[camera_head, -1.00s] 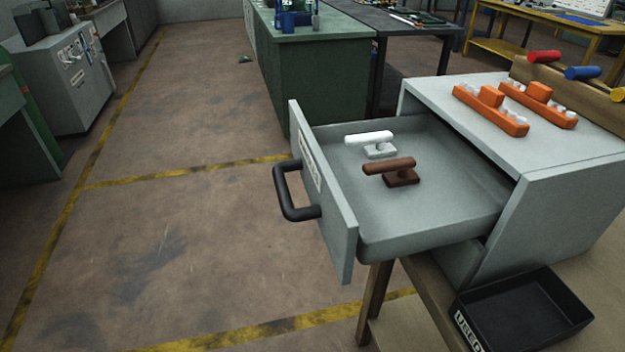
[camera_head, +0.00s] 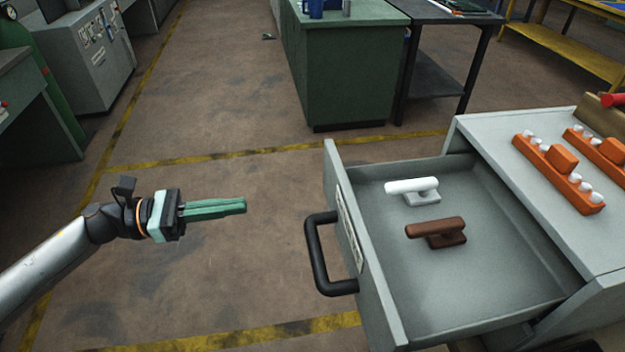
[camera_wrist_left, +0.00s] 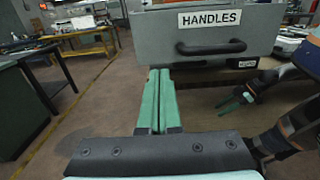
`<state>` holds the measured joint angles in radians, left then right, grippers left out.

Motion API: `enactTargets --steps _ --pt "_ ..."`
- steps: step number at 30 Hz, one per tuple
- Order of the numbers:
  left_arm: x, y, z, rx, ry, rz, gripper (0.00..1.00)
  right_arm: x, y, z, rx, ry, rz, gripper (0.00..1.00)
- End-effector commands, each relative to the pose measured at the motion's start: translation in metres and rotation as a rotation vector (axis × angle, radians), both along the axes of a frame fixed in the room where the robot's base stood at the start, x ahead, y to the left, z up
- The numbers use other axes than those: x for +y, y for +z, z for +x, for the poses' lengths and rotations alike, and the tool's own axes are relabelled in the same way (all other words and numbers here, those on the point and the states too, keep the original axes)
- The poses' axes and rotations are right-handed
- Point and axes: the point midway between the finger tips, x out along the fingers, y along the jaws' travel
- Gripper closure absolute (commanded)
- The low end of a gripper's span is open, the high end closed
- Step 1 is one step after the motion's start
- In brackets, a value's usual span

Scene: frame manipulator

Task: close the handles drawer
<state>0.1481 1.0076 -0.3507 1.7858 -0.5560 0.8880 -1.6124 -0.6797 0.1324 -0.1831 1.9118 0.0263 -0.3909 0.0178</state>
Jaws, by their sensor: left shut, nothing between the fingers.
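The handles drawer (camera_head: 370,255) is grey and stands pulled open from a grey cabinet (camera_head: 500,150). A white handle piece (camera_head: 412,187) and a brown one (camera_head: 435,229) lie inside it. Its front carries a black bar handle (camera_head: 318,255), and the left wrist view shows a "HANDLES" label (camera_wrist_left: 209,19) above that bar. My left gripper (camera_head: 243,205) is shut and empty, to the left of the drawer front and apart from it. In the left wrist view its green fingers (camera_wrist_left: 159,74) point toward the drawer front.
Orange racks (camera_head: 557,172) with white pieces sit on the cabinet top. A green workbench (camera_head: 350,75) and a dark table (camera_head: 440,55) stand behind. The floor (camera_head: 230,265) between my left gripper and the drawer is clear.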

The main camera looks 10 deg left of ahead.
Motion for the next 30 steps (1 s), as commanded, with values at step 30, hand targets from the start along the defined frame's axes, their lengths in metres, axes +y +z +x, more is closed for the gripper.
enactTargets --steps 30 --pt "-0.132 0.000 0.043 0.000 -0.001 -0.001 1.00 0.001 0.049 0.000 0.002 -0.001 0.002 0.43"
